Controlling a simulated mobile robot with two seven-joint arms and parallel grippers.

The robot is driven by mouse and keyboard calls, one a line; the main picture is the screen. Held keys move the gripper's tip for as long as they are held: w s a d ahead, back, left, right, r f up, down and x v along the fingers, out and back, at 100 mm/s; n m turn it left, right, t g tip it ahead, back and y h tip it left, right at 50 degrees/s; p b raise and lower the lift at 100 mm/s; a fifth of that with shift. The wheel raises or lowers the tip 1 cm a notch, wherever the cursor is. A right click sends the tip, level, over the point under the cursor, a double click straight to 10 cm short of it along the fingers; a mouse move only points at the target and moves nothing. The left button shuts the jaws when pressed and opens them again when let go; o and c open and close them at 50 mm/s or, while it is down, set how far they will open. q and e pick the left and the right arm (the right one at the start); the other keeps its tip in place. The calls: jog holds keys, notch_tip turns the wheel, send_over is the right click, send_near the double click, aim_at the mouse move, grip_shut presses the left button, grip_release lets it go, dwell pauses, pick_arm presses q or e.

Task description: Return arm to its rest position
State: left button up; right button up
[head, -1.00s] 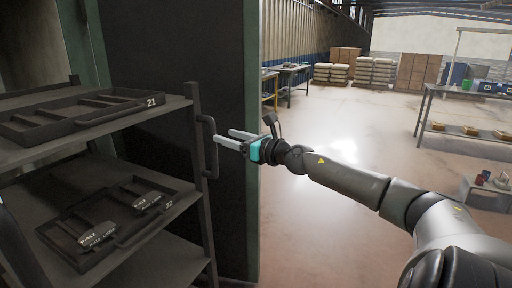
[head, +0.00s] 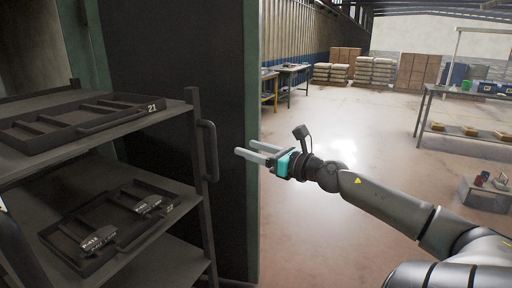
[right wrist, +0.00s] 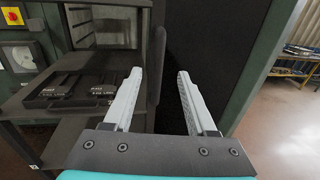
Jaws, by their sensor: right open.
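My right gripper (head: 251,151) is open and empty. It hangs in the air to the right of the shelf cart, in front of the dark panel, clear of the cart's upright handle (head: 209,150). Its two pale fingers also show spread apart with nothing between them in the right wrist view (right wrist: 158,75). My right arm reaches in from the lower right of the head view. My left gripper is not in view; only a small sliver at the left edge may be part of my left arm.
The shelf cart (head: 172,118) holds tray 21 (head: 100,123) on top and tray 22 (head: 125,252) below, with two brake shoes in tray 22. The dark panel (head: 175,60) stands behind. A long bench (head: 468,138) is at the right. Open floor lies between.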

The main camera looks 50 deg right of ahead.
jog(key=shift+s, duration=0.6)
jog(key=s+d+f+m+g+h, duration=0.2)
jog(key=s+d+f+m+h, duration=0.15)
jog(key=f+m, duration=0.55)
jog(key=s+d+f+m+g+h, duration=0.1)
jog(key=s+d+f+m+h, duration=0.25)
jog(key=f, duration=0.95)
jog(key=s+f+m+g, duration=0.1)
jog(key=s+f+m, duration=0.2)
jog(key=f, duration=0.3)
jog(key=s+a+f+m+g, duration=0.1)
jog(key=s+f+m+g, duration=0.15)
jog(key=f, duration=0.25)
jog(key=s+f+m+g, duration=0.1)
jog(key=s+f+m, duration=0.15)
jog(key=f, duration=0.35)
jog(key=s+a+f+m+g+y, duration=0.2)
jog(key=s+a+f+m+g, duration=0.3)
jog(key=s+a+f, duration=0.55)
jog(key=s+a+f+m+g+y, duration=0.2)
jog(key=s+a+f+m, duration=0.5)
jog(key=a+f, duration=0.55)
jog(key=s+a+f+m+g+y, duration=0.1)
jog(key=s+a+f+m+g, duration=0.1)
jog(key=s+a, duration=0.6)
jog(key=a, duration=0.2)
jog(key=shift+s+a+f, duration=0.15)
jog(key=shift+a+f, duration=0.05)
jog(key=shift+a, duration=0.1)
jog(key=shift+g, duration=0.25)
